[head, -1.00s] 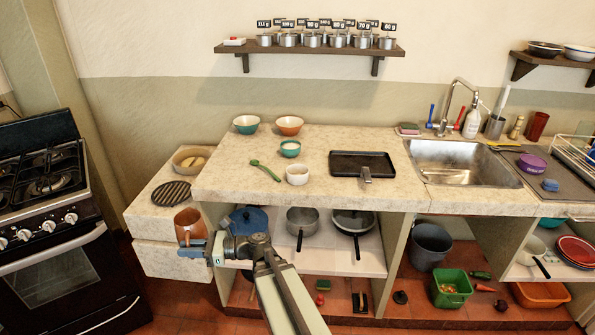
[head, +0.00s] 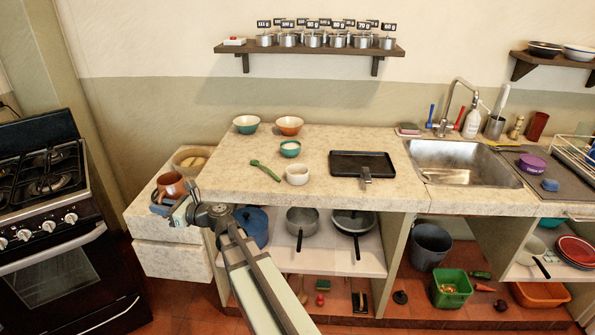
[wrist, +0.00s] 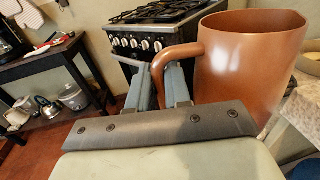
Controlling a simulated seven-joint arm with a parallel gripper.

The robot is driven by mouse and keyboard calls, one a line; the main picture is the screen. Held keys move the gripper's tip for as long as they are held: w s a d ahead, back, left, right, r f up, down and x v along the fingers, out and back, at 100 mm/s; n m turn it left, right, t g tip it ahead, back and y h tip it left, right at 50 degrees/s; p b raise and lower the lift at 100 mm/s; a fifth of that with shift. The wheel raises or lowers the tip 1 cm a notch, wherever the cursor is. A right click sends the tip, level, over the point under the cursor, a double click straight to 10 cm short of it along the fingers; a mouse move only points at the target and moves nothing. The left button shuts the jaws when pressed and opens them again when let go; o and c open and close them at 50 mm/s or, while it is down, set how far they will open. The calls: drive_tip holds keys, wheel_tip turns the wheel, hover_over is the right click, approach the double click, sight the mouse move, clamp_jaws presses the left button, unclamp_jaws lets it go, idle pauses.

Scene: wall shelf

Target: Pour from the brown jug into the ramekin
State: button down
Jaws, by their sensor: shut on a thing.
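The brown jug (head: 171,185) is held in the air in front of the lower left ledge in the head view. It looks about upright, and its contents are hidden. In the wrist view the jug (wrist: 250,65) fills the upper right. My gripper (wrist: 172,82) is shut on its handle (wrist: 177,54); in the head view my gripper (head: 170,209) is just below the jug. A small white cup, which I take for the ramekin (head: 297,174), stands upright on the counter's front left part, right of and apart from the jug.
A green spoon (head: 265,170) and a small teal bowl (head: 290,149) are near the ramekin. A dark griddle pan (head: 362,163) is to the right.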

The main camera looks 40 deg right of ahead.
sight(165, 184)
drive_tip(key=w+d+m+h, duration=0.1)
drive_tip(key=w, duration=0.1)
drive_tip(key=w+d+r+m+t+h, duration=0.1)
drive_tip(key=w, duration=0.1)
drive_tip(key=w+d+r+m+t+h, duration=0.1)
drive_tip(key=w+d+h, duration=0.1)
drive_tip(key=shift+w+d+r, duration=0.1)
drive_tip(key=shift+w+r, duration=0.1)
drive_tip(key=shift+w, duration=0.15)
drive_tip(key=w+d+r+m+g+h, duration=0.1)
drive_tip(key=w+d+m+h, duration=0.35)
drive_tip(key=d+h, duration=0.45)
drive_tip(key=w+d+m+h, duration=0.4)
drive_tip(key=d+m+h, duration=0.2)
drive_tip(key=d, duration=0.5)
drive_tip(key=s+d+r+m+g+h, duration=0.2)
drive_tip(key=s+d+m+g+h, duration=0.1)
drive_tip(key=d+m+g+h, duration=0.4)
drive_tip(key=shift+d+g+h, duration=0.4)
drive_tip(key=shift+d+g, duration=0.5)
drive_tip(key=shift+d, duration=0.45)
drive_tip(key=shift+r, duration=0.1)
drive_tip(key=shift+r, duration=0.1)
drive_tip(key=s+d+r+m+y, duration=0.1)
drive_tip(key=s+d+r+m, duration=0.3)
drive_tip(key=m, duration=0.5)
drive_tip(key=shift+s+d+r+y+p, duration=0.3)
drive_tip(key=shift+s+r+y, duration=0.1)
drive_tip(key=shift+s+r, duration=1.1)
